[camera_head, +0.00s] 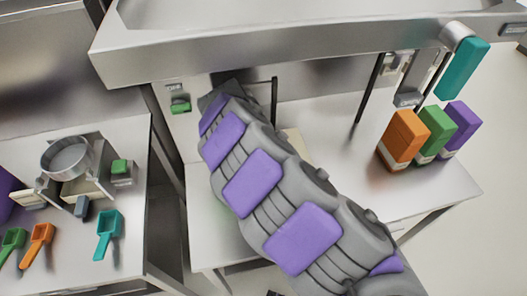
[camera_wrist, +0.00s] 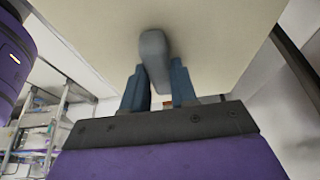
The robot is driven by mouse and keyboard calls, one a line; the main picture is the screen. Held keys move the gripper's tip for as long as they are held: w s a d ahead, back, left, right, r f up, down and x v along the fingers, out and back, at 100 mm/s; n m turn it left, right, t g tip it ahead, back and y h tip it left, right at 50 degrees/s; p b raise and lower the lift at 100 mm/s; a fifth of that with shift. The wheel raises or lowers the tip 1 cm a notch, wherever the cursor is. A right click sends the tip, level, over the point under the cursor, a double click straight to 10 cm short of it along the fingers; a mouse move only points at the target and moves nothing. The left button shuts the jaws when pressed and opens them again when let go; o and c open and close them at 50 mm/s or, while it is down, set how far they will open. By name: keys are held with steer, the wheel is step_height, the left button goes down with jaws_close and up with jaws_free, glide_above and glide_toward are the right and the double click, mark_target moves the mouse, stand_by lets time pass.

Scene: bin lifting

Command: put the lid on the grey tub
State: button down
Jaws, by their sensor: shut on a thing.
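My gripper (camera_wrist: 158,82) shows in the wrist view with its two blue-grey fingers on either side of a grey handle (camera_wrist: 153,50). It is shut on this handle. The handle joins a broad, flat cream panel, which looks like the lid (camera_wrist: 228,40) and fills the top of the wrist view. In the head view my purple and grey arm hides the fingers and most of the lid. A small cream patch behind the arm may be part of it. I cannot make out the grey tub in either view.
Orange, green and purple boxes (camera_head: 402,140) stand on the right of the steel table (camera_head: 335,180). A steel shelf (camera_head: 300,40) crosses above. The left table holds a round sieve (camera_head: 67,157) and several coloured scoops (camera_head: 108,232). The table's front right is clear.

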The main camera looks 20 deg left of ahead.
steer(key=shift+a+f, duration=0.2)
steer(key=shift+a, duration=0.55)
steer(key=shift+d+r, duration=0.25)
steer(key=shift+d, duration=0.65)
steer(key=shift+a, duration=0.15)
steer(key=shift+a, duration=0.2)
steer(key=shift+d, duration=0.25)
steer(key=shift+a+f+b, duration=0.1)
steer(key=shift+a+b, duration=0.3)
steer(key=shift+a, duration=0.05)
steer(key=shift+d, duration=0.1)
